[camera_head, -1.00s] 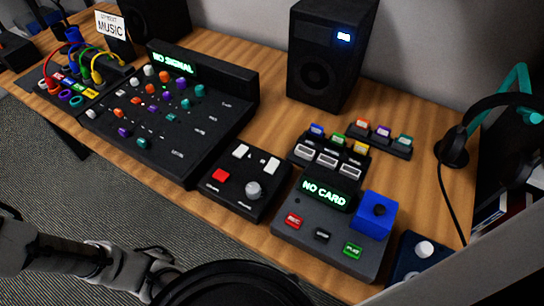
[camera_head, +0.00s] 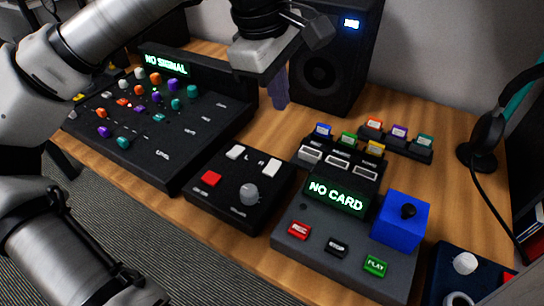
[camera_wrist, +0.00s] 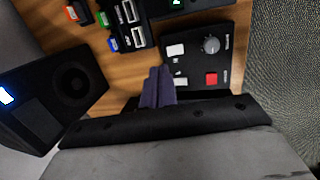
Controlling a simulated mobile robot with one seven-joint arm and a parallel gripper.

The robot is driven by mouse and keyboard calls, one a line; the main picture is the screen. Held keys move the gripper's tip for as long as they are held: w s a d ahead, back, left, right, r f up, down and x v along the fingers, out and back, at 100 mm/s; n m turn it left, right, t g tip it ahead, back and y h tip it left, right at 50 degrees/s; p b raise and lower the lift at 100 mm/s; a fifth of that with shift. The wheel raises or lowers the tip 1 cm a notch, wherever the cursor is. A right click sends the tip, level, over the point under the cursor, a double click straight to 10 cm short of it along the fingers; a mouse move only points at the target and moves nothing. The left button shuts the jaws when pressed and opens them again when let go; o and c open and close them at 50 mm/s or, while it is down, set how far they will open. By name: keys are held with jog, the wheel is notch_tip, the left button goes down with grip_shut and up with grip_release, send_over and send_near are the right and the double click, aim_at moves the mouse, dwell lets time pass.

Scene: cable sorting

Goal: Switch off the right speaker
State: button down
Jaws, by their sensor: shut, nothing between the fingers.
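The right speaker (camera_head: 322,72) is a black box at the back of the table with a lit blue-white display (camera_head: 351,22); it also shows at left in the wrist view (camera_wrist: 72,85). In front of it is a black control box (camera_head: 218,213) with a red button (camera_head: 207,179), a grey knob (camera_head: 249,194) and two white switches, L (camera_head: 236,152) and R (camera_head: 272,166). My gripper (camera_head: 279,100) is shut and empty, fingers pointing down, above the table between speaker and box. In the wrist view, its fingers (camera_wrist: 158,85) appear beside the switches and partly overlap the L one.
A mixer (camera_head: 195,145) reading NO SIGNAL stands left, partly behind my arm. A recorder (camera_head: 335,195) reading NO CARD, with a blue block (camera_head: 402,222), stands right.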

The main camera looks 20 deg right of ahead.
aim_at(273, 163)
jog(key=shift+w+a+f+y, duration=0.6)
jog(key=shift+w+a+y, duration=0.15)
jog(key=shift+y, duration=0.05)
jog(key=f, duration=0.4)
jog(key=d+f+b, duration=0.1)
jog(key=f, duration=0.4)
jog(key=w+f, duration=0.1)
jog(key=f, duration=0.4)
jog(key=shift+d+b, duration=0.2)
jog(key=shift+b, duration=0.15)
jog(key=shift+d+f+b, duration=0.1)
jog(key=shift+f+b, duration=0.3)
jog(key=shift+b, duration=0.25)
jog(key=shift+r, duration=0.15)
jog(key=shift+s, duration=0.1)
